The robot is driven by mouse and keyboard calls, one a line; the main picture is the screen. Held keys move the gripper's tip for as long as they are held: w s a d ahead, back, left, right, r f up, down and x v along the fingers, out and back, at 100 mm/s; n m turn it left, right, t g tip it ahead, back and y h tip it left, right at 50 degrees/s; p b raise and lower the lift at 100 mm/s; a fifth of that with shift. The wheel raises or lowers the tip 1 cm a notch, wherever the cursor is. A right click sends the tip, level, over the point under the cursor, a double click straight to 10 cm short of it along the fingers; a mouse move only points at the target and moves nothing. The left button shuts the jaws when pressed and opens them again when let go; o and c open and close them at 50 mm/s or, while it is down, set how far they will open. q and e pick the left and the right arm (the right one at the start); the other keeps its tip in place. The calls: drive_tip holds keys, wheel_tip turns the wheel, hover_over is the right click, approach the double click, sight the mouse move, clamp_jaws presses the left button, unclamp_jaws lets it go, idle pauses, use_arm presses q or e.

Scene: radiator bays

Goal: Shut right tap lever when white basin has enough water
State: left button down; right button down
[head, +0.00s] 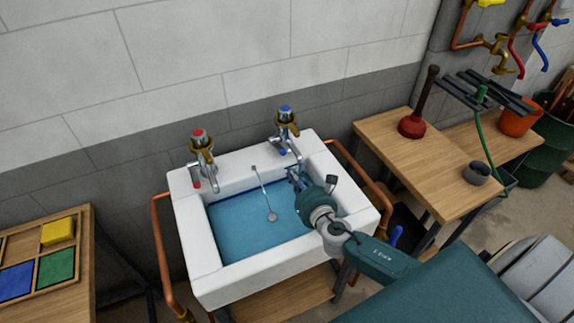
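The white basin (188,230) holds blue water (240,225), with a darker blue line along its inner back wall. The right tap (284,128) is chrome with a brass collar, a blue cap and a blue-tipped lever (283,151). The left tap (203,155) has a red cap and a red-tipped lever. My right gripper (296,175) reaches in from the lower right, over the basin's right side, just below the right tap's lever. Its fingers are small and partly hidden, so I cannot tell contact or opening. Any stream from the spout is not clear. My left gripper is out of view.
A plug (272,216) on a chain lies in the basin. Copper pipes (160,250) flank it. At right, a wooden bench (400,160) carries a red plunger (412,125) and a grey cup (477,173). At left, a table holds a tray of coloured blocks (57,231).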

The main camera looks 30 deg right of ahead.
sight(278, 145)
drive_tip(key=x, duration=0.5)
drive_tip(key=shift+w+f, duration=0.1)
drive_tip(key=shift+w+d+r+p, duration=0.1)
drive_tip(key=shift+w+r+p, duration=0.1)
drive_tip(key=shift+r+p, duration=0.5)
drive_tip(key=shift+r, duration=0.1)
